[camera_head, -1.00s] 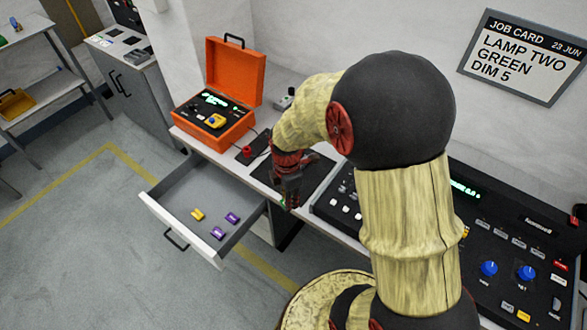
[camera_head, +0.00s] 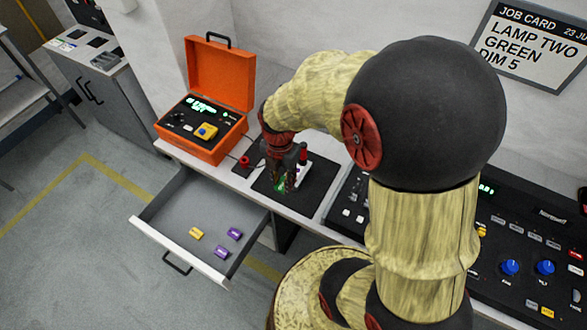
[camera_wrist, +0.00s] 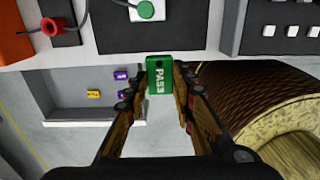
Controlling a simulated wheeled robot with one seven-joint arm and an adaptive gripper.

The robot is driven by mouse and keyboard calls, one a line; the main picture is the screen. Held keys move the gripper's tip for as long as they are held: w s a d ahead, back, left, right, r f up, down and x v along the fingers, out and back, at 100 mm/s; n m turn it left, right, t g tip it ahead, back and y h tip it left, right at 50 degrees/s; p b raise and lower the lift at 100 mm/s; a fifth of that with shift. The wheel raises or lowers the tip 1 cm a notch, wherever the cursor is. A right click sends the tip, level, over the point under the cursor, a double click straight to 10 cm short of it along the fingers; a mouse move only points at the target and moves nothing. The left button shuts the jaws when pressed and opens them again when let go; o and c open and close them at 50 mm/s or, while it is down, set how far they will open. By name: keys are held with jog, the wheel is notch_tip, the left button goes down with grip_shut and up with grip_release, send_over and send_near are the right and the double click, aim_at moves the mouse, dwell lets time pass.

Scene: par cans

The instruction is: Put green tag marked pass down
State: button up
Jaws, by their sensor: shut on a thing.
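The green tag marked PASS (camera_wrist: 160,77) is between the fingertips of my gripper (camera_wrist: 162,85) in the wrist view, and the gripper is shut on it. In the head view my gripper (camera_head: 284,186) hangs over the dark mat (camera_head: 318,187) on the bench, with a small bit of green at its tips. I cannot tell whether the tag touches anything below.
An open drawer (camera_head: 190,218) below the bench holds a yellow tag (camera_head: 196,233) and two purple tags (camera_head: 234,234). An open orange case (camera_head: 220,75) stands left of my gripper. A control desk (camera_head: 520,225) is at the right. A white box with a green button (camera_wrist: 146,10) sits on the mat.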

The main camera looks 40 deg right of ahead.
jog(key=d+f+b, duration=0.3)
jog(key=d+f, duration=0.1)
jog(key=d, duration=0.5)
jog(key=b, duration=0.1)
send_over(316, 186)
jog(key=f, duration=0.2)
jog(key=a+f, duration=0.1)
jog(key=f, duration=0.1)
jog(key=shift+f, duration=0.4)
jog(key=shift+d+f+b, duration=0.25)
jog(key=shift+f+b, duration=0.2)
jog(key=shift+f, duration=0.55)
jog(key=shift+d+f+b, duration=0.25)
jog(key=shift+f+b, duration=0.15)
jog(key=shift+f, duration=0.55)
jog(key=shift+f, duration=0.15)
jog(key=o, duration=0.5)
jog(key=shift+o, duration=0.8)
